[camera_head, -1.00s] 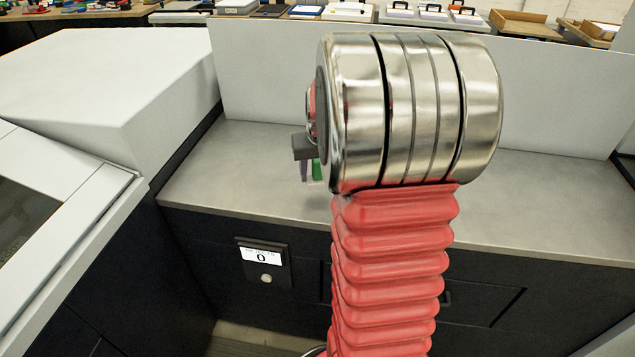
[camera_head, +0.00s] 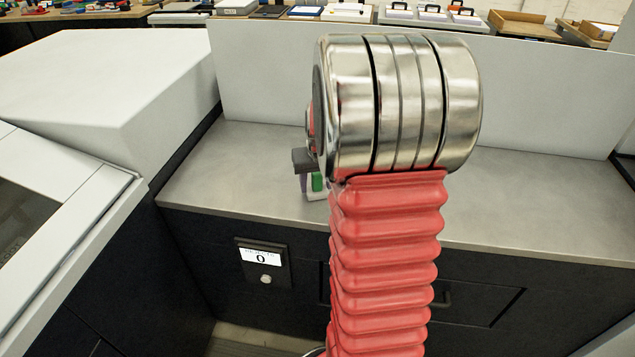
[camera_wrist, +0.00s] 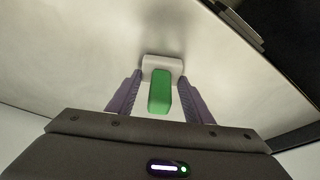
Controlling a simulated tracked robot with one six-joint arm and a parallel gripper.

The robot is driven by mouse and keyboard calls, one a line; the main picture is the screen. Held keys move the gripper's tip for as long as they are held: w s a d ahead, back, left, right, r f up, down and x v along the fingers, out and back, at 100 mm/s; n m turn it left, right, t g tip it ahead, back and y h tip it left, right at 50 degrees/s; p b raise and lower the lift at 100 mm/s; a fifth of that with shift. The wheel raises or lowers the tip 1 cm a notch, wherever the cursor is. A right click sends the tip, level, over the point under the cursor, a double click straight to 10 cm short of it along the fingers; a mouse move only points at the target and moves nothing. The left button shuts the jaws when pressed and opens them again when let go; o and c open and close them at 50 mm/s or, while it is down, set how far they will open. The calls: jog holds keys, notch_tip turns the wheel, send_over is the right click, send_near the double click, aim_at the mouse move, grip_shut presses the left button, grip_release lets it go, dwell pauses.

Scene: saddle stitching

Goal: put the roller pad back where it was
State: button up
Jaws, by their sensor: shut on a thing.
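The roller pad shows in the wrist view as a small block with a green part (camera_wrist: 160,91) and a white end (camera_wrist: 162,65). My gripper (camera_wrist: 160,98) has its two purple fingers on either side of the pad and is shut on it.
The grey counter (camera_head: 250,150) is bare to the left and right of my arm. A white upright panel (camera_head: 265,75) stands behind it. A large white housing (camera_head: 110,80) is at left. A small display panel (camera_head: 262,257) reading 0 is on the dark front.

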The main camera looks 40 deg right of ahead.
jog(key=o, duration=0.9)
jog(key=v, duration=1.2)
jog(key=shift+a, duration=0.1)
jog(key=s+a+r+n, duration=0.1)
jog(key=s+a, duration=0.3)
jog(key=a, duration=0.5)
jog(key=s+a+n+t+y, duration=0.1)
jog(key=s+a+n, duration=0.2)
jog(key=a, duration=0.7)
jog(key=s+a+r+n+t, duration=0.1)
jog(key=s+a+n, duration=0.1)
jog(key=s+a, duration=0.4)
jog(key=shift+s+a+r+y, duration=0.1)
jog(key=shift+a+y, duration=0.05)
jog(key=shift+a, duration=0.6)
jog(key=shift+s+a+r+y, duration=0.1)
jog(key=shift+s+a+r, duration=0.05)
jog(key=shift+a, duration=0.6)
jog(key=shift+s+a+r+y, duration=0.1)
jog(key=shift+a+y, duration=0.05)
jog(key=shift+a, duration=0.6)
